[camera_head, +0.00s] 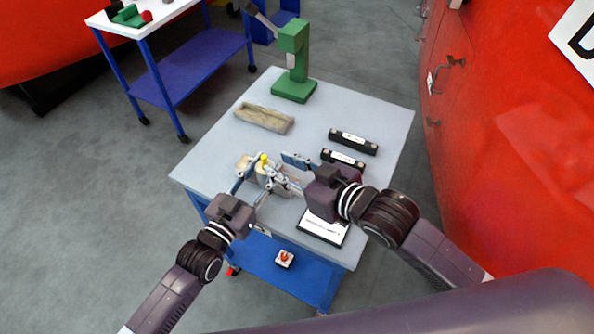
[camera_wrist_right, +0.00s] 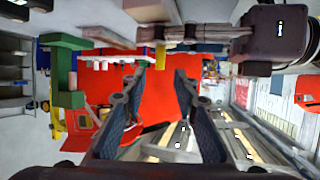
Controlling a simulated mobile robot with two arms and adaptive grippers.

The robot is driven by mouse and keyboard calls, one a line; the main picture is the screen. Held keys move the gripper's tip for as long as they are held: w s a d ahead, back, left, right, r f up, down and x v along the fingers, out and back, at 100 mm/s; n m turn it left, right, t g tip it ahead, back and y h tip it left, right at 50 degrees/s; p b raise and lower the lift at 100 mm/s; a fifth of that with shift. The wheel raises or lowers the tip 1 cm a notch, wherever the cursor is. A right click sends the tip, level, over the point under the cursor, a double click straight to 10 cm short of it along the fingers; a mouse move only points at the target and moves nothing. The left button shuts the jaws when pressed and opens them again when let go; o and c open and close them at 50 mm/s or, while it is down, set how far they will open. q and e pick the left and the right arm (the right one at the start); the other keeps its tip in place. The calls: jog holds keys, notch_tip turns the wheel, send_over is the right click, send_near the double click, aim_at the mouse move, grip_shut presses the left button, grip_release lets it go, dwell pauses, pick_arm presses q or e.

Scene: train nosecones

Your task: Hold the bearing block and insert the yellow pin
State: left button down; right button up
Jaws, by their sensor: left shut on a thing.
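The bearing block (camera_head: 261,173) is a beige piece near the left front of the grey table, partly hidden by gripper fingers. My left gripper (camera_head: 257,172) is shut on it. The yellow pin (camera_head: 263,158) shows as a short stub at the top of the block. In the right wrist view the pin (camera_wrist_right: 160,55) sticks out from beside the left gripper's fingers, and how deep it sits cannot be told. My right gripper (camera_head: 287,171) is just right of the block. In its wrist view its fingers (camera_wrist_right: 160,85) are spread, with nothing between them.
A beige tray (camera_head: 264,118), a green press (camera_head: 294,65) and two black labelled bars (camera_head: 353,142) (camera_head: 343,160) stand farther back. A white labelled plate (camera_head: 323,228) lies at the front. A red train (camera_head: 520,150) stands right of the table.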

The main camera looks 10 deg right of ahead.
jog(key=v, duration=0.5)
pick_arm(q)
jog(key=c, duration=1.3)
grip_release()
jog(key=shift+o, duration=0.2)
